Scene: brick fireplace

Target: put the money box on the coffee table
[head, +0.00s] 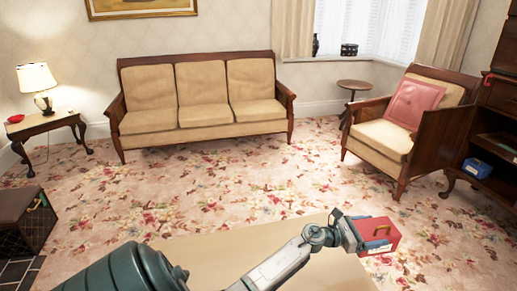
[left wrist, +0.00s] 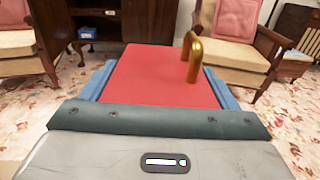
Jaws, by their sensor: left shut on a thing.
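The money box is a red box (head: 383,234) with a gold handle on top. My left gripper (head: 362,234) is shut on it and holds it out past the right edge of a plain tan flat top, apparently the coffee table (head: 225,258). In the left wrist view the red lid of the money box (left wrist: 150,75) lies between the blue fingers of my left gripper (left wrist: 158,88), with the handle upright at its right side. The tan top is partly hidden by my left arm, and its legs are out of sight. My right gripper is not in view.
A sofa (head: 200,98) stands at the back and an armchair (head: 385,135) at the right. A dark cabinet (head: 490,125) holds a blue box (head: 477,168). A lamp table (head: 45,122) and a dark stool (head: 22,220) are at the left. The flowered carpet between is clear.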

